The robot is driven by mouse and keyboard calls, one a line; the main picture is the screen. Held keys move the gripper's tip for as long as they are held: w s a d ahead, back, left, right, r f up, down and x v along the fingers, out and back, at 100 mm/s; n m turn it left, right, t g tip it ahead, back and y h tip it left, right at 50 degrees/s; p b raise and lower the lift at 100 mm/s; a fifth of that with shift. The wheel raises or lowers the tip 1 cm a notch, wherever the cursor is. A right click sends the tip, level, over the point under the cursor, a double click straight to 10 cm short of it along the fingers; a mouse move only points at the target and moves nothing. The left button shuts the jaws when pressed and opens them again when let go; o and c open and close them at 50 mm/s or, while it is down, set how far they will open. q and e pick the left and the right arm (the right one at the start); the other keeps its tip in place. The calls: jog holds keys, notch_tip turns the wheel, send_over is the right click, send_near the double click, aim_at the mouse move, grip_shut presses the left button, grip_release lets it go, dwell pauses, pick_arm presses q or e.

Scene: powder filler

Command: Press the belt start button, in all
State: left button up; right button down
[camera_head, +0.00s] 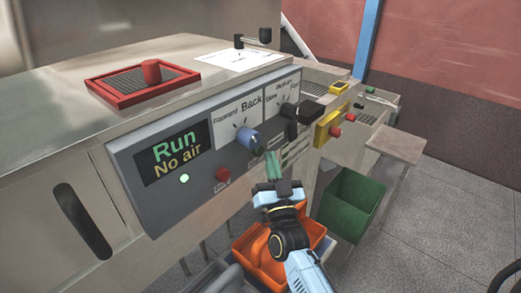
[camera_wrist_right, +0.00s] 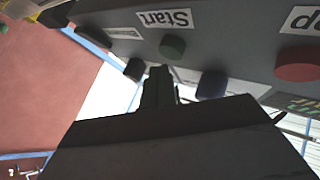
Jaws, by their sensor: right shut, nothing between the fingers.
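The start button is a round green button (camera_wrist_right: 172,46) beside a white "Start" label (camera_wrist_right: 165,18), upside down in the right wrist view. In the head view I cannot make it out; my right gripper and arm cover part of the panel there. My right gripper (camera_head: 270,158) is shut and empty, its fingertips close to the grey control panel (camera_head: 150,205), right of the blue knob (camera_head: 248,138). In the right wrist view the fingertips (camera_wrist_right: 160,72) point toward the green button, with a gap in the picture. My left gripper is not in view.
A red button (camera_head: 222,174) sits left of the gripper and the display (camera_head: 177,150) reads "Run / No air". A black knob (camera_head: 308,111) and a yellow box (camera_head: 332,122) are to the right. An orange crate (camera_head: 257,252) and green bin (camera_head: 350,200) stand below.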

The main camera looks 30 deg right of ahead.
jog(key=s, duration=0.1)
jog(key=s+d+p, duration=0.1)
jog(key=s, duration=0.1)
jog(key=s+d+p, duration=0.1)
jog(key=shift+s, duration=0.35)
dwell(0.9)
